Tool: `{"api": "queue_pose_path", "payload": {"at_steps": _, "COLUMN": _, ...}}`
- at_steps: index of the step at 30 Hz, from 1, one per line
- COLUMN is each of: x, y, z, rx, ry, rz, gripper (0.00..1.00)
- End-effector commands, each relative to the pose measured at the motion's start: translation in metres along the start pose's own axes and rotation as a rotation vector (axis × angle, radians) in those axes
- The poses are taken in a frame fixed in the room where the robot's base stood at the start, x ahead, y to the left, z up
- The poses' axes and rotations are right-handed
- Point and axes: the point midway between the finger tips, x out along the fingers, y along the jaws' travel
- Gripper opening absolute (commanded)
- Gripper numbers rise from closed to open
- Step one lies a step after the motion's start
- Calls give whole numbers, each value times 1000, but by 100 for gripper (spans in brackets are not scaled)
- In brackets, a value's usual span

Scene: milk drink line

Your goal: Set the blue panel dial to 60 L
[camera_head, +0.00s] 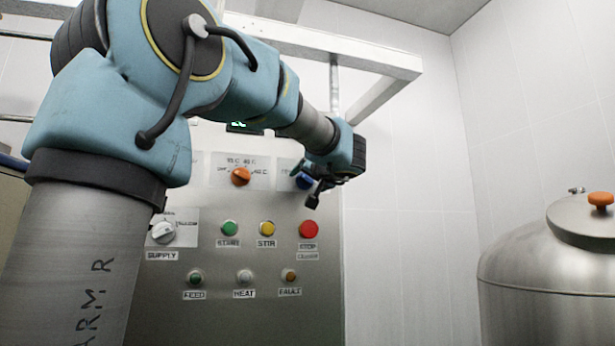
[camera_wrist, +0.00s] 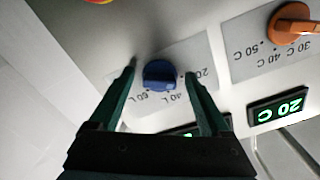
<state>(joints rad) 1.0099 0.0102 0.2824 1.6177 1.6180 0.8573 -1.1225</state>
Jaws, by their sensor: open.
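The blue dial (camera_wrist: 160,74) sits on a pale label plate on the steel panel. In the wrist view, which shows the panel upside down, the plate's marks include 60 L, 40 L and one starting with 20. I cannot tell which mark the dial points to. My gripper (camera_wrist: 161,72) is open, with one dark green finger on each side of the dial and a gap on both sides. In the head view the blue dial (camera_head: 303,181) is partly hidden behind my gripper (camera_head: 311,194).
An orange temperature dial (camera_head: 240,176) sits left of the blue one, and a green display reads 20 C (camera_wrist: 280,110). Below are a red stop button (camera_head: 309,229), a yellow button (camera_head: 267,228) and a green button (camera_head: 230,228). A steel tank (camera_head: 550,270) stands right.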

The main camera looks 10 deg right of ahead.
Motion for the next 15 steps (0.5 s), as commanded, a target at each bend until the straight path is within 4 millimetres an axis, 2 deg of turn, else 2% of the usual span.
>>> {"api": "queue_pose_path", "payload": {"at_steps": 7, "x": 1, "y": 0, "z": 0, "rx": 0, "ry": 0, "rz": 0, "gripper": 81}}
{"api": "queue_pose_path", "payload": {"at_steps": 15, "x": 1, "y": 0, "z": 0, "rx": 0, "ry": 0, "rz": 1, "gripper": 52}}
